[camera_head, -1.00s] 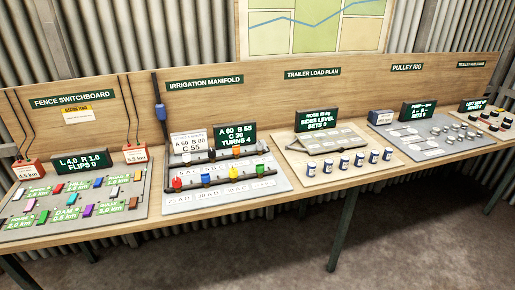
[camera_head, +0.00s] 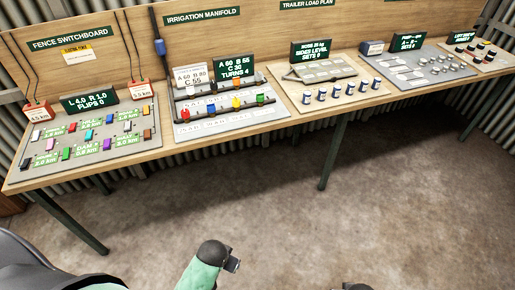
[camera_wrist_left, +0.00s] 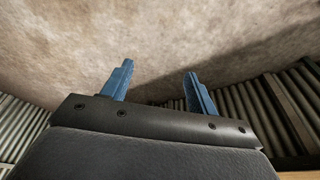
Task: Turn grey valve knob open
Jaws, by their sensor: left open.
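The irrigation manifold panel (camera_head: 270,114) stands on the bench in the head view, with two rows of small coloured valve knobs on dark pipes. The back row has a pale, whitish-grey knob (camera_head: 189,90), a dark knob (camera_head: 212,84) and an orange knob (camera_head: 236,82); I cannot tell for sure which is the grey one. My left gripper (camera_head: 233,265) is low in front of the bench, well apart from the panel. In the left wrist view its two blue fingers (camera_wrist_left: 160,69) are open and empty, with floor beyond.
Red (camera_head: 185,114), blue (camera_head: 211,107), yellow (camera_head: 237,101) and green (camera_head: 260,98) knobs stand in the front row. The sign (camera_head: 234,69) behind reads TURNS 4. The switchboard panel (camera_head: 140,144) is to the left. The floor (camera_head: 270,200) before the bench is clear.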

